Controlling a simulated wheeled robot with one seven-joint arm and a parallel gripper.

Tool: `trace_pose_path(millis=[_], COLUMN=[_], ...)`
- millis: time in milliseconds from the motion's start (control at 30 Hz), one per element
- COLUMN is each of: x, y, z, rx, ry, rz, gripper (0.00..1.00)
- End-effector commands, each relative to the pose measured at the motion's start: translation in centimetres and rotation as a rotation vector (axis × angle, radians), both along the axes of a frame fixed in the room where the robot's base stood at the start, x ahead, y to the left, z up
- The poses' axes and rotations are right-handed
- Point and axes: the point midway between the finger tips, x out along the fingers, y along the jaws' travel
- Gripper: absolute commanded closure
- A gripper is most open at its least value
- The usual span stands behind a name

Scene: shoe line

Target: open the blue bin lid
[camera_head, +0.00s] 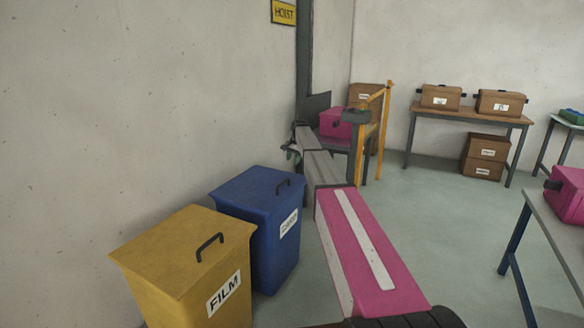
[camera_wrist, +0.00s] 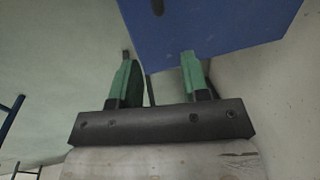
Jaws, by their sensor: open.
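The blue bin (camera_head: 270,240) stands by the left wall with its blue lid (camera_head: 248,186) shut. A black handle (camera_head: 284,184) sits on the lid, towards its right side. In the wrist view a blue surface of the bin (camera_wrist: 215,25) fills the top, with a small dark piece at its upper edge that may be the handle. My gripper (camera_wrist: 156,62) has its two green fingers apart with nothing between them, close to the blue surface; I cannot tell if they touch it. In the head view my gripper (camera_head: 291,150) is small and partly hidden, beyond the bin.
A yellow FILM bin (camera_head: 185,270) stands in front of the blue bin. The wall (camera_head: 150,100) is close on the left. A yellow frame (camera_head: 375,130) and a pink box (camera_head: 336,122) stand beyond my arm. A table (camera_head: 550,210) is at right, with open floor between.

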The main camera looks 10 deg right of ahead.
Motion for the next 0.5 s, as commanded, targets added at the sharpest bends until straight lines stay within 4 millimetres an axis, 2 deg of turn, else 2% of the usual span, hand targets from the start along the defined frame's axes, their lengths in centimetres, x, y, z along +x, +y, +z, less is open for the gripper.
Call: trace_pose_path(millis=[100,367,467,500], x=[-0.1,-0.2,-1.9,-3.2], y=[-0.1,-0.1,0.0,0.1], z=[0.5,0.4,-0.6,-1.5], rx=[0.0,0.0,-0.005,-0.011], ry=[0.0,0.0,0.003,0.004], rz=[0.0,0.001,0.013,0.025], gripper=[0.58,0.58,0.58,0.58])
